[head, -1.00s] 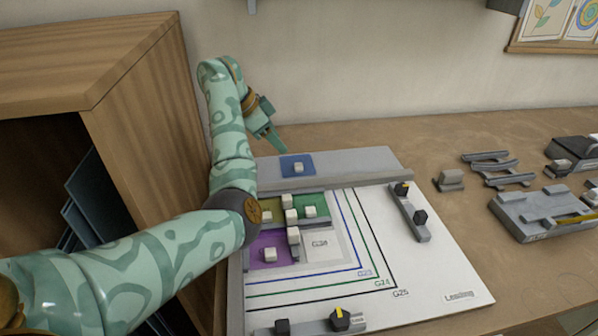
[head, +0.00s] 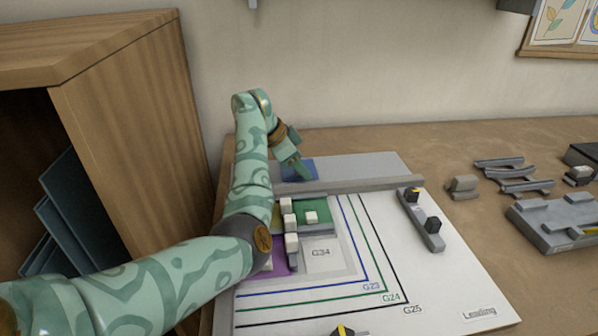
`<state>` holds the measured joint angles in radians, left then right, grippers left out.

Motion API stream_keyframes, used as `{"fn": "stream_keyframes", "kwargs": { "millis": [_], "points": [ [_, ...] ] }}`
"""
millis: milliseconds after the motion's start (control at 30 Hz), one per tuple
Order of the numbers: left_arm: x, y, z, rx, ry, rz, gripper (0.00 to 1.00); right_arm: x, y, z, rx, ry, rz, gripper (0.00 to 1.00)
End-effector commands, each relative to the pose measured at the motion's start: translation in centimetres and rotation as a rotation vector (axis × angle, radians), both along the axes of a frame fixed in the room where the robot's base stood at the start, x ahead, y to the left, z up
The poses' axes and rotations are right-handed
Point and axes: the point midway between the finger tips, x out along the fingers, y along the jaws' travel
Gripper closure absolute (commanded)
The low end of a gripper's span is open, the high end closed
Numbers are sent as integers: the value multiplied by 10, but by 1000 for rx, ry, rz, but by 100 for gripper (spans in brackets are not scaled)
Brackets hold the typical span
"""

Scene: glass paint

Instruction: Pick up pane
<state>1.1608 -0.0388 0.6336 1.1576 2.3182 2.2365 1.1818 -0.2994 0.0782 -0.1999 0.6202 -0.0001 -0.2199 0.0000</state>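A blue pane (head: 287,173) lies on the grey strip (head: 375,165) at the back of the white board. My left gripper (head: 303,174) points down over the blue pane, its fingers in front of the pane's white knob, which is hidden. I cannot tell whether the fingers are open or shut, or whether they touch the knob. A green pane (head: 322,220) and a purple pane (head: 276,262), partly behind my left arm, lie on the board's left part. My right gripper is not in view.
White blocks (head: 290,222) stand between the panes. The square marked G34 (head: 320,252) is bare. A grey bar with black knobs (head: 421,220) lies at the board's right. Grey holders (head: 560,222) stand further right. A wooden cabinet (head: 130,120) stands left.

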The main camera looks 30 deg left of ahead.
Motion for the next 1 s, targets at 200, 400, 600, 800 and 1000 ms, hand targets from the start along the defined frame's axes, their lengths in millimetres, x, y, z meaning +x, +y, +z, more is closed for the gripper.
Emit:
{"fn": "stream_keyframes", "kwargs": {
  "millis": [200,400,600,800,1000],
  "points": [
    [0,0,0,0,0,0,100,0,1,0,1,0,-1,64],
    [0,0,0,0,0,0,100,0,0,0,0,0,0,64],
    [0,0,21,0,-4,1,100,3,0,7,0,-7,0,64],
    [0,0,68,-1,-6,0,100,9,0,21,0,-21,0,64],
    [-2,0,97,-1,-3,1,100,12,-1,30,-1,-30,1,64]
  ]
}}
